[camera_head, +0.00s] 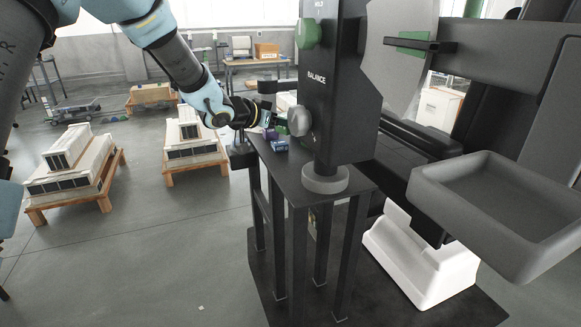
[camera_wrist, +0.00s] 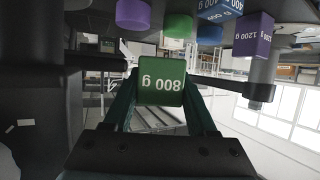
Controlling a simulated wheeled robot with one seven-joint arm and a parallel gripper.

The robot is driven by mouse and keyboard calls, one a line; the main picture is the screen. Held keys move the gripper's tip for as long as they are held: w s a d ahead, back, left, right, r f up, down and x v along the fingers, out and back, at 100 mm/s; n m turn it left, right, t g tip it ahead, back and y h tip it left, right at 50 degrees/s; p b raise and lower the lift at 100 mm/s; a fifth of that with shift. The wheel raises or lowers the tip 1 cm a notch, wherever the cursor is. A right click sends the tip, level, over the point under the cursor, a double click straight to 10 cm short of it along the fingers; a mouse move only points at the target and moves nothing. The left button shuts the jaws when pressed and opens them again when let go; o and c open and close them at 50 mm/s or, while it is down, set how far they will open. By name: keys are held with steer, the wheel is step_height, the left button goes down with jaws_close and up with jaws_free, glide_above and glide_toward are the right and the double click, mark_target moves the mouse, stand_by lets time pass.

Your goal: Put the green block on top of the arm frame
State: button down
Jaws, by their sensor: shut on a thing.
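The green block (camera_wrist: 162,82), marked 800 g, sits between the two fingers of my gripper (camera_wrist: 163,100) in the wrist view. The fingers are shut on its sides, and the print reads upside down there. In the head view my gripper (camera_head: 264,118) is over the far end of the dark stand, left of the BALANCE column. The held block is hard to make out there. A dark grey arm structure (camera_head: 495,60), which looks like the arm frame, stands at the right, apart from my gripper.
The BALANCE column (camera_head: 329,95) with round knobs stands right of my gripper. Below it is the dark stand top (camera_head: 318,190). A blue block (camera_head: 280,145) is on the stand. The wrist view shows a purple 1200 g block (camera_wrist: 251,36) and coloured cylinders. A grey tray (camera_head: 495,215) juts out at right.

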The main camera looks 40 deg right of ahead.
mark_target(291, 162)
steer(key=shift+s+d+r, duration=0.3)
steer(key=shift+s+d, duration=0.1)
steer(key=shift+s+f+g, duration=0.1)
steer(key=shift+f+g, duration=0.2)
steer(key=shift+f, duration=0.05)
steer(key=shift+d+f+p, duration=0.1)
steer(key=shift+f+p, duration=0.45)
steer(key=shift+f, duration=3.85)
steer(key=shift+f, duration=0.1)
steer(key=shift+c, duration=1)
jaws_free()
steer(key=shift+f, duration=0.15)
steer(key=shift+r, duration=0.2)
steer(key=b+v, duration=0.2)
steer(key=v, duration=1)
